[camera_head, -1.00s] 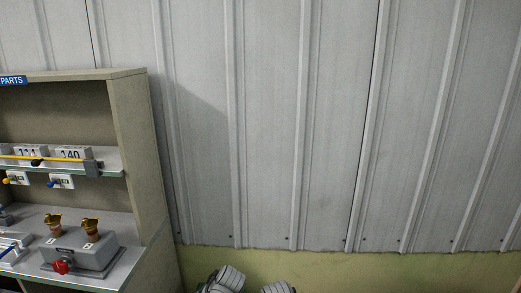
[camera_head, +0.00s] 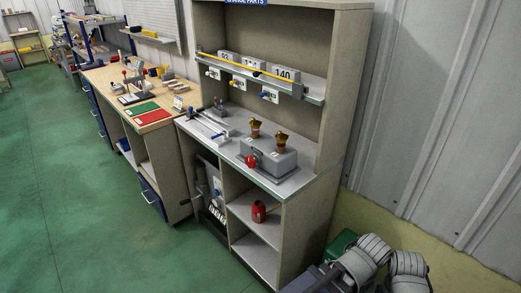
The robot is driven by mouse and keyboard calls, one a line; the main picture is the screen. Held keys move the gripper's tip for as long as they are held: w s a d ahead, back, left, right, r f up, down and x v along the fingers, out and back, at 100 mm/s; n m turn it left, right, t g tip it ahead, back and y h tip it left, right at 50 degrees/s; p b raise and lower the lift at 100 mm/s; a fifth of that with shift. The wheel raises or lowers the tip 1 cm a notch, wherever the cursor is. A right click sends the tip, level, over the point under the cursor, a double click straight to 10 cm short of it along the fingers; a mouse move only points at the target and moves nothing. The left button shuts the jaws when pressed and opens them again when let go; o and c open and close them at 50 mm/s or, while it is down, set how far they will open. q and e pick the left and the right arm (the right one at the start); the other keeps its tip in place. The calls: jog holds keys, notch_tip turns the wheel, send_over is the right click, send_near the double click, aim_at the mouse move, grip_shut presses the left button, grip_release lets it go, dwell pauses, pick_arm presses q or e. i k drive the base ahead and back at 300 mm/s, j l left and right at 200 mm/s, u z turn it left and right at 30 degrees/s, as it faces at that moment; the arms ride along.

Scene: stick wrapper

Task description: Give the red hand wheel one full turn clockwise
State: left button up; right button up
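A small red hand wheel (camera_head: 251,161) is on the front of a grey box (camera_head: 268,158). Neither of my grippers is in view.
The shelf unit (camera_head: 333,135) has numbered blocks (camera_head: 285,74) on its upper shelf and a red object (camera_head: 259,211) below the worktop. A wooden workbench (camera_head: 104,90) stands to the left. Grey ribbed shapes (camera_head: 372,257) are at lower right. Green floor at left is open.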

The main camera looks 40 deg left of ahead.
aim_at(251, 162)
jog(key=u, duration=1.15)
